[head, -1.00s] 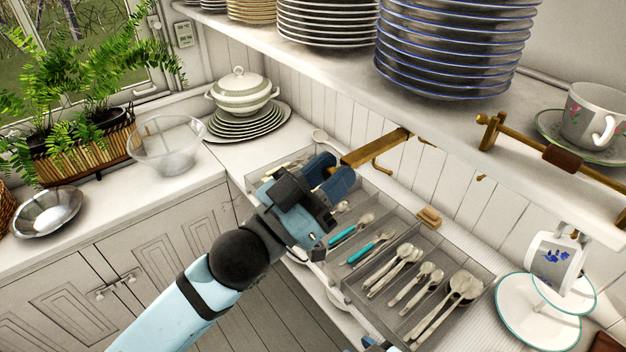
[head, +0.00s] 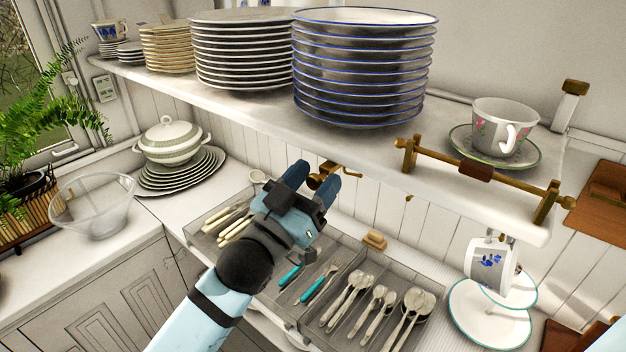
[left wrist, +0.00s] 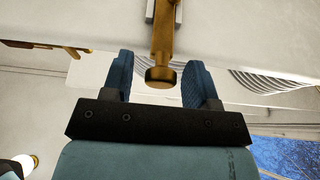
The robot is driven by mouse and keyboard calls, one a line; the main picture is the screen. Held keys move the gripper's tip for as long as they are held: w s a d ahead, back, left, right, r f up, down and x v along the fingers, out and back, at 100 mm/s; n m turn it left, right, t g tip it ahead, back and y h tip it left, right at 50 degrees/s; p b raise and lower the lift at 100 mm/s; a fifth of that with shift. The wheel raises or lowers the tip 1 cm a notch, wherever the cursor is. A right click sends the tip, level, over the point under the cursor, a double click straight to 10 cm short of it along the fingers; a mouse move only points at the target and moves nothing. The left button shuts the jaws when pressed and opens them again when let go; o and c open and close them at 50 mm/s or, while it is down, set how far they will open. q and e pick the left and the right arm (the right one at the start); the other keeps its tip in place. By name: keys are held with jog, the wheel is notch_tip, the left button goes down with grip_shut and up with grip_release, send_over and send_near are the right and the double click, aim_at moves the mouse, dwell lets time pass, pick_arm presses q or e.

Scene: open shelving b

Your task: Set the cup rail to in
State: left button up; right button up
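The cup rail (head: 346,171) is a brass-coloured bar with a hook, under the front edge of the white shelf. Only a short length shows in the head view, partly hidden by my left gripper (head: 317,178). That gripper is at the rail's outer end, its two blue fingers apart. In the left wrist view, the rail's round end (left wrist: 160,76) lies between the fingers (left wrist: 160,80), with a visible gap on each side. My right gripper is not in view.
The shelf (head: 440,190) above carries plate stacks (head: 362,75) and a cup on a saucer (head: 505,128). A patterned cup (head: 490,262) hangs below at right. A cutlery tray (head: 345,262) lies under my gripper.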

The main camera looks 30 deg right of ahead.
pick_arm(q)
jog(key=b+v, duration=0.2)
jog(key=v, duration=1.1)
jog(key=shift+a+b, duration=0.35)
jog(key=shift+a, duration=0.05)
jog(key=shift+s+f, duration=0.1)
jog(key=shift+s, duration=0.05)
